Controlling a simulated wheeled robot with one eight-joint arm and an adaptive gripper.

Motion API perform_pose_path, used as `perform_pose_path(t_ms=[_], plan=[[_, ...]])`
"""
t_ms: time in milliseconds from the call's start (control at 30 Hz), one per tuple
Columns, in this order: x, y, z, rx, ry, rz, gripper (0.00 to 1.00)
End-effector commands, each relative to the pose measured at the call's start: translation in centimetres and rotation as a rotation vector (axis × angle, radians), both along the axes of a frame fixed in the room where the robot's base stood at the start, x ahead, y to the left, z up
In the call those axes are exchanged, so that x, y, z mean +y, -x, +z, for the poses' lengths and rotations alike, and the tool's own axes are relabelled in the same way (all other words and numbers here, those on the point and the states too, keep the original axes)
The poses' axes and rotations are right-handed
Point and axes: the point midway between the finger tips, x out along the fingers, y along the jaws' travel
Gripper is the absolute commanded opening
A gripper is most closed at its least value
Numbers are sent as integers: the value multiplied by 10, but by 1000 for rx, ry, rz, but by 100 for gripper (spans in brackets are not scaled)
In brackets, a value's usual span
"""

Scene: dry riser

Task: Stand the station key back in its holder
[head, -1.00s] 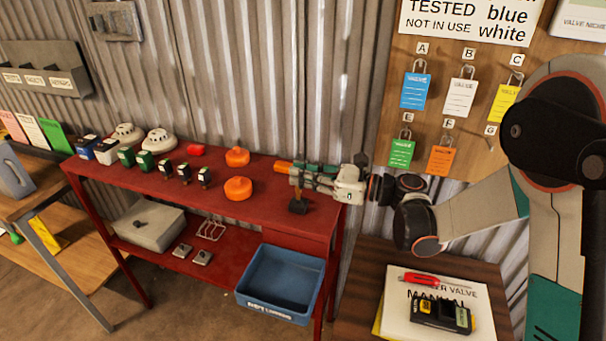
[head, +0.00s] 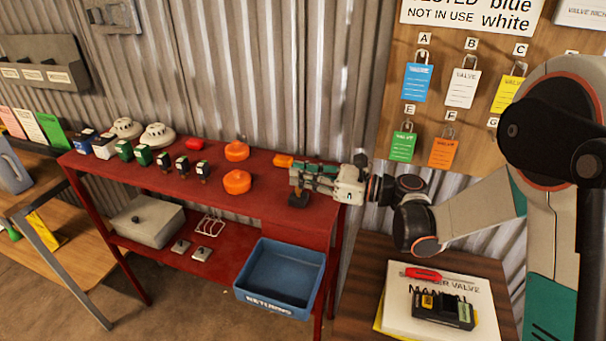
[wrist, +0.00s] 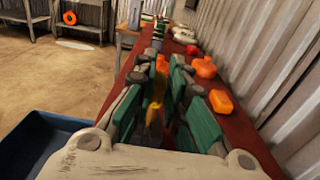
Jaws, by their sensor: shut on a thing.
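My gripper (head: 299,178) reaches level over the right end of the red bench (head: 262,207), its fingers pointing left. It is shut on a slim yellow-brown piece, which I take as the station key (wrist: 154,108); it hangs down between the green finger pads in the wrist view. In the head view the fingers hide most of it. A small dark block (head: 299,201), probably the holder, stands on the bench directly below the fingertips. I cannot tell whether the key's lower end touches or enters it.
An orange block (head: 284,161) lies behind the fingers, and two orange round caps (head: 237,181) sit to the left. Small stamp-like blocks (head: 183,166) stand farther left. A blue returns bin (head: 272,303) is below in front; corrugated wall (head: 270,80) closes the back.

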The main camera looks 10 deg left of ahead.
Motion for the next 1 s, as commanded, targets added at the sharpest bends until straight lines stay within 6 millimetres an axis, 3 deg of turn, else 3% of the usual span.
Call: perform_pose_path(t_ms=[333,400,467,833,1000], plan=[[0,0,-9,0,0,0,0],[0,0,-8,0,0,0,24],[0,0,-8,0,0,0,36],[-2,0,-8,0,0,-1,36],[-21,0,-8,0,0,-4,36]])
